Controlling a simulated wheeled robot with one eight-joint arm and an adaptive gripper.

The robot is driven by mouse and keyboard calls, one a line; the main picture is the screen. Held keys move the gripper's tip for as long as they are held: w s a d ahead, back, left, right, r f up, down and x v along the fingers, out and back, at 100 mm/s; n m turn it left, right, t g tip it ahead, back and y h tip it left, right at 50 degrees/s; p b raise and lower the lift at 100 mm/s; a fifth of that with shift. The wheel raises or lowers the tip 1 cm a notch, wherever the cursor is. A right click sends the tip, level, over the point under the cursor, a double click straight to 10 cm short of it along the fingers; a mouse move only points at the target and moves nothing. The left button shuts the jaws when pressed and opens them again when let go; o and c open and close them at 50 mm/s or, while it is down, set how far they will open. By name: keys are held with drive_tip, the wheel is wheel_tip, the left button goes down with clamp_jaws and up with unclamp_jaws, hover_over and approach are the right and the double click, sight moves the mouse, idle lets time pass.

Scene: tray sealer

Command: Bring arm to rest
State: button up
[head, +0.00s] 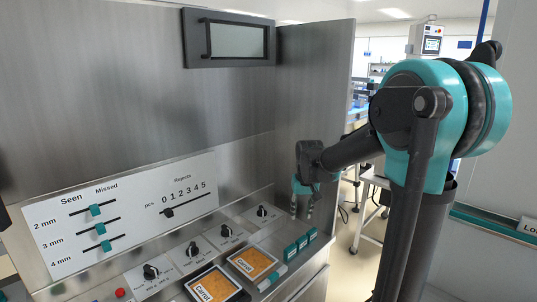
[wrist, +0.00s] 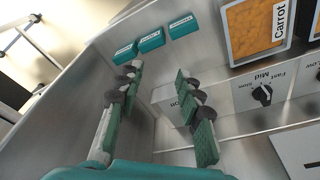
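My gripper (head: 303,205) hangs at the end of my arm over the right end of the machine's steel ledge, with its fingers pointing down. In the wrist view the two fingers of my gripper (wrist: 160,72) stand apart with nothing between them, so it is open and empty. The steel ledge (wrist: 110,60) shows behind the fingers. I cannot tell exactly how high the fingertips are above it.
Several teal blocks (head: 301,242) lie near the gripper on the ledge. Two carrot trays (head: 252,262) are beside them. Knobs (head: 227,232) line the ledge. A slider panel (head: 125,215) is at left. A steel side wall (head: 312,100) rises behind the gripper.

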drive_tip(key=s+d+f, duration=0.2)
drive_tip(key=s+f, duration=0.1)
drive_tip(key=s, duration=0.4)
drive_tip(key=s+d+f+m+t, duration=0.1)
drive_tip(key=s+d+f, duration=0.2)
drive_tip(key=s, duration=0.4)
drive_tip(key=s+d+f+t, duration=0.1)
drive_tip(key=s+f, duration=0.3)
drive_tip(key=s, duration=0.4)
drive_tip(key=shift+d+f, duration=0.3)
drive_tip(key=shift+d, duration=0.5)
drive_tip(key=shift+s, duration=0.1)
